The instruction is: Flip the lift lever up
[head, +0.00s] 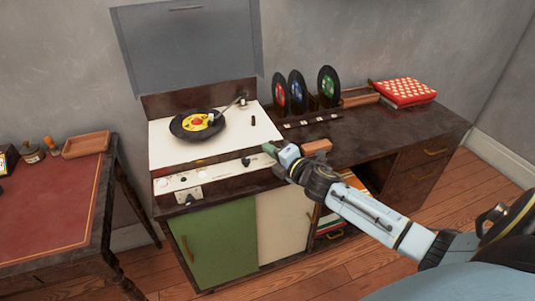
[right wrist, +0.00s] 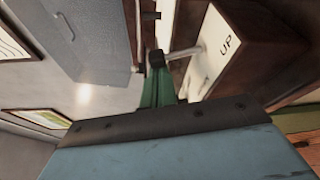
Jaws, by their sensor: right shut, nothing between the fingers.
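The lift lever (right wrist: 182,55) is a thin pale rod with a black knob (right wrist: 157,59) in the right wrist view. It comes out of a white plate marked UP (right wrist: 228,45) on a brown block. The knob appears at the tips of my right gripper's green fingers (right wrist: 157,88); I cannot tell whether they touch. In the head view my right gripper (head: 268,149) is shut and empty at the front right edge of the record player (head: 160,155). A brown block (head: 316,146) shows just right of it. The lever is hidden there. My left gripper is not in view.
A black record (head: 197,124) lies on the player under the tone arm (head: 228,108). The grey lid (head: 190,50) stands open behind. A red-topped desk (head: 48,210) is at left.

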